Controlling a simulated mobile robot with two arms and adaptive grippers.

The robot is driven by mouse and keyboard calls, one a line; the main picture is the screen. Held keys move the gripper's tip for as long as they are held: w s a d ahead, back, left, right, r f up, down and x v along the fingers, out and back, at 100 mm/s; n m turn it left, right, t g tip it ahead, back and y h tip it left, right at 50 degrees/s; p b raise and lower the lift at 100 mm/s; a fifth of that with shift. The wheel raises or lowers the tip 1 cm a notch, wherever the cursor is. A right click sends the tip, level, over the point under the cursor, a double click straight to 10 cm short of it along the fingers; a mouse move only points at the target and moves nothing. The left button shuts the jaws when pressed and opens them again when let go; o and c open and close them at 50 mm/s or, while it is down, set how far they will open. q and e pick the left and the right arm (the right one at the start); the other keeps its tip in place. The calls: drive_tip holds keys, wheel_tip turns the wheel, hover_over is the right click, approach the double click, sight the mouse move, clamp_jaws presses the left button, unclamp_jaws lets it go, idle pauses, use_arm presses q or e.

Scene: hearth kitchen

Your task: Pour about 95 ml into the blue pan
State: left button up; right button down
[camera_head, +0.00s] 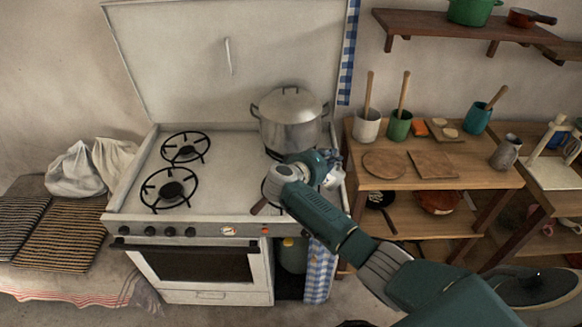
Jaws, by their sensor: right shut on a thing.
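My right arm reaches in from the lower right over the stove's front right corner. My right gripper (328,162) is beside the large steel pot, at its lower right. It is shut on a small pale thing, mostly hidden by the gripper, so I cannot tell its shape or contents. A brown handle (259,206) sticks out at the stove's front, left of my wrist. The vessel it belongs to is hidden behind my arm, and I cannot tell if it is the blue pan. No pouring stream shows. My left gripper is not in view.
A lidded steel pot (290,122) stands on the back right of the white stove (225,155). The two left burners (172,188) are bare. A wooden table (462,172) on the right holds utensil pots, boards and a grey jug (506,152). White sacks (75,172) lie left.

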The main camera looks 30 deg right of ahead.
sight(335, 172)
use_arm(q)
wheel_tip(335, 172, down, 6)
drive_tip(key=b, duration=0.5)
use_arm(e)
drive_tip(key=f, duration=0.1)
drive_tip(key=f+m, duration=0.1)
drive_tip(key=s+d+f, duration=0.1)
drive_tip(key=shift+m+t+y, duration=0.3)
drive_tip(key=shift+t+y, duration=0.1)
drive_tip(key=shift+s+d+p, duration=0.15)
drive_tip(key=shift+s+p, duration=0.05)
drive_tip(key=shift+p, duration=0.75)
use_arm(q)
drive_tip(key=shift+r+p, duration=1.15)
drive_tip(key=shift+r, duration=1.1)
use_arm(e)
drive_tip(key=s+d+f+m+t+y, duration=0.3)
drive_tip(key=f+m, duration=0.3)
drive_tip(key=f, duration=0.3)
drive_tip(key=shift+s+d+t, duration=0.4)
drive_tip(key=shift+s+d, duration=0.2)
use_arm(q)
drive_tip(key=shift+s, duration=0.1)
use_arm(e)
drive_tip(key=shift+a, duration=0.1)
